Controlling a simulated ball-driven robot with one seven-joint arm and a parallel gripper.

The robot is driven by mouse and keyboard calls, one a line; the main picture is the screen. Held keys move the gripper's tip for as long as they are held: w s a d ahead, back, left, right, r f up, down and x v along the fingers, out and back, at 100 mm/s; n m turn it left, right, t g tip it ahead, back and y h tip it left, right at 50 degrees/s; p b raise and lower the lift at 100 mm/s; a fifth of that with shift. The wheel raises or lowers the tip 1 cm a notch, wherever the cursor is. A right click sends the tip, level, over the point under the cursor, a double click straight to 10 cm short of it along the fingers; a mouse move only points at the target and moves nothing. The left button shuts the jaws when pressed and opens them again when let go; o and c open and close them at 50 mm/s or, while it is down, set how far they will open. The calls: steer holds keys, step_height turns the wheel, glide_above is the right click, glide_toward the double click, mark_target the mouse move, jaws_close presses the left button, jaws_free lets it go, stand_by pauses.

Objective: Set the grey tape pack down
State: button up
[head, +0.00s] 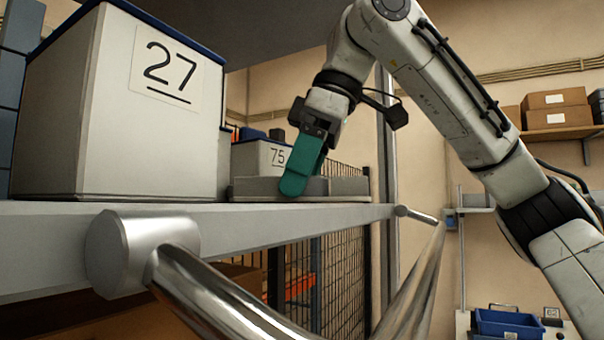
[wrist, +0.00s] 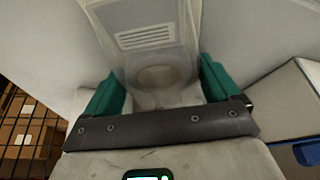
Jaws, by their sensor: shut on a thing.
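The grey tape pack (wrist: 148,45) is a pale, partly see-through case with a slotted panel and a round hub. It fills the space between the two green fingers of my gripper (wrist: 162,88) in the wrist view. In the head view my gripper (head: 296,184) points down over the shelf, shut on the pack, with one green finger facing the camera. That finger and the low grey tray (head: 255,189) overlap there, so I cannot pick out the pack clearly or tell whether it touches the surface below.
The shelf (head: 250,222) has a metal rail (head: 215,300) along its front. A large box marked 27 (head: 115,110) stands left of my gripper, and a box marked 75 (head: 255,157) stands behind it. A blue bin (head: 508,324) is low at right.

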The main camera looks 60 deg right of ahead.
steer(key=o, duration=0.9)
steer(key=shift+f, duration=0.1)
steer(key=v, duration=0.5)
steer(key=s+d, duration=0.1)
steer(key=s, duration=0.2)
steer(key=s+d, duration=0.2)
steer(key=s, duration=0.2)
steer(key=s+d, duration=0.2)
steer(key=s, duration=0.2)
steer(key=shift+b, duration=0.4)
